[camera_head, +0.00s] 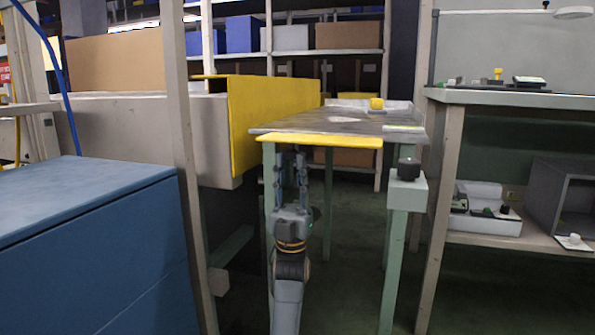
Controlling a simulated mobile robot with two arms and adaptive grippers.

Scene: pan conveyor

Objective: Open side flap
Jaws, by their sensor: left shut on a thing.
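A flat grey panel (350,122) stands out level like a tabletop, with a yellow strip (320,141) along its front edge; it looks like the side flap. My left gripper (291,153) reaches up from below with its fingers at the left part of this yellow strip. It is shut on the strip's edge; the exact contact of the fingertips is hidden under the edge. A tall yellow panel (275,110) stands upright just to the left, at the end of the grey conveyor body (130,125). My right gripper is not in view.
A blue cabinet (85,215) fills the lower left. A pale post (184,130) stands beside it. A green post with a black knob (408,170) stands right of my arm. A shelf bench (510,98) is at the right. Dark floor (350,270) lies open below the panel.

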